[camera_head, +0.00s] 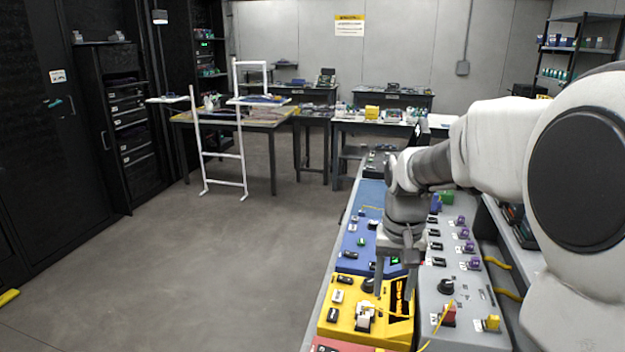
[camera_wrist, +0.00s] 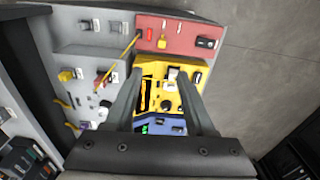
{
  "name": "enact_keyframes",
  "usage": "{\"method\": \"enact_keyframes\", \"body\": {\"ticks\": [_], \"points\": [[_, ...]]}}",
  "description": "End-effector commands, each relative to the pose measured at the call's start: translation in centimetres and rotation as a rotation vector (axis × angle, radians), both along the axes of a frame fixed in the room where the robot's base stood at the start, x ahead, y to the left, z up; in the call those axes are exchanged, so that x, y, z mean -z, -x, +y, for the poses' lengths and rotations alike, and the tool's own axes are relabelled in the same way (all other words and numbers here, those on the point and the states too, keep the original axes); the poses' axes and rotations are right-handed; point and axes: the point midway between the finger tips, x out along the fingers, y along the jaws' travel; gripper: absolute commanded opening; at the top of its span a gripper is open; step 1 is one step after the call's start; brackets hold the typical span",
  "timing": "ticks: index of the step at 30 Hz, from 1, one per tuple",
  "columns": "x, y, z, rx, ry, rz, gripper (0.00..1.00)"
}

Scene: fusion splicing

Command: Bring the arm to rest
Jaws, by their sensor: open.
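My gripper (camera_head: 393,282) points down over the bench at the right of the head view, above the yellow splicer unit (camera_head: 341,320). In the wrist view its two fingers (camera_wrist: 160,88) stand apart, with nothing held between them. The yellow unit (camera_wrist: 187,73) shows between and beyond the fingers, with a white part and a dark knob on it. My gripper appears to be above the panels; whether a finger touches them I cannot tell. Part of the yellow unit is hidden behind the fingers.
A blue panel (camera_head: 360,240) lies behind the yellow unit, a grey panel (camera_head: 455,300) with switches lies to its right, and a red panel (camera_wrist: 180,36) adjoins it. A yellow cable (camera_wrist: 128,48) crosses the panels. A white frame (camera_head: 220,155) stands on the open floor at left.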

Motion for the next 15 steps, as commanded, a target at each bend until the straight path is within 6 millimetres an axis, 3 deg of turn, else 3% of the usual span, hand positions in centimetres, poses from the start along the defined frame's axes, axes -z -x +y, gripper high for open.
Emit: {"method": "enact_keyframes", "body": {"ticks": [1,6,15], "points": [[-1.5,1.0,0.4,-0.016,0.011,-0.028,0.55],[-4.8,4.8,1.4,-0.077,0.042,-0.116,0.55],[-8.3,11.7,2.9,-0.176,0.064,-0.277,0.55]]}}
